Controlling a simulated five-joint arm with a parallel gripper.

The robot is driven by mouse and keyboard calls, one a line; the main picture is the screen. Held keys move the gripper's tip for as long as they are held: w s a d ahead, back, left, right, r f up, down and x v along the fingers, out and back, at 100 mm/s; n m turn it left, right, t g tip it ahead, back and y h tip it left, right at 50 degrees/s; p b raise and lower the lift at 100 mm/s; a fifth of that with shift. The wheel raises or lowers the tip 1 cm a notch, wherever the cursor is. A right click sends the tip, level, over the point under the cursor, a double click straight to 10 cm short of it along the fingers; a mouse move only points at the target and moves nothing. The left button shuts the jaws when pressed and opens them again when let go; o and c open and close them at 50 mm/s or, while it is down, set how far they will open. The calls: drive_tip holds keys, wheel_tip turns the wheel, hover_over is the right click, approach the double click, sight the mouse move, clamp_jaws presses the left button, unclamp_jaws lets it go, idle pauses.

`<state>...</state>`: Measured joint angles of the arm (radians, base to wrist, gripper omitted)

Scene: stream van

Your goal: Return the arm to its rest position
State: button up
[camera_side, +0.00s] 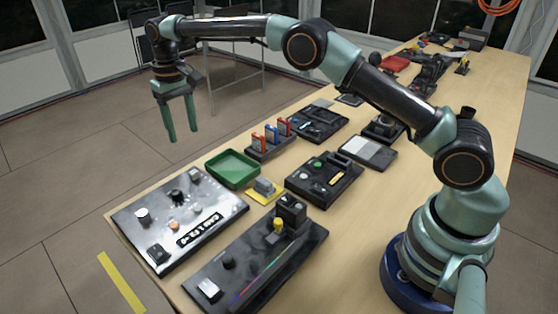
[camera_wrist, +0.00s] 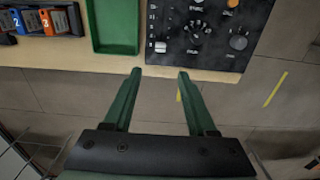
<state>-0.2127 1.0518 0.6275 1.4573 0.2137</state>
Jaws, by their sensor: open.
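My gripper (camera_side: 183,138) hangs at the end of my outstretched arm in the side view, with its two green fingers pointing down. It is past the far left edge of the table (camera_side: 357,204), above the floor. The fingers are apart, with nothing between them. In the wrist view my gripper (camera_wrist: 158,73) is also open and empty, its fingertips showing near the table's edge against the floor.
A green tray (camera_side: 233,168), a silver control panel (camera_side: 165,235), a black slab (camera_side: 265,262) and a rack with coloured pieces (camera_side: 270,143) stand on the table. Several dark devices lie farther back. A metal stand (camera_side: 237,88) is behind my gripper. Floor around it is clear.

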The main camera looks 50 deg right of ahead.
drive_tip(key=shift+r, duration=0.1)
drive_tip(key=s+d+r+t, duration=0.1)
drive_tip(key=s+d+r, duration=0.35)
drive_tip(key=r, duration=0.25)
drive_tip(key=s+d+r+t, duration=0.2)
drive_tip(key=s+d+r, duration=0.1)
drive_tip(key=s+r, duration=0.35)
drive_tip(key=s+d+f+t, duration=0.1)
drive_tip(key=s+d, duration=0.1)
drive_tip(key=s, duration=0.6)
drive_tip(key=s+d+f+t, duration=0.1)
drive_tip(key=s+d+f, duration=0.1)
drive_tip(key=s, duration=0.7)
drive_tip(key=shift+d+f+t, duration=0.3)
drive_tip(key=shift+d, duration=0.05)
drive_tip(key=shift+s, duration=0.1)
idle(0.4)
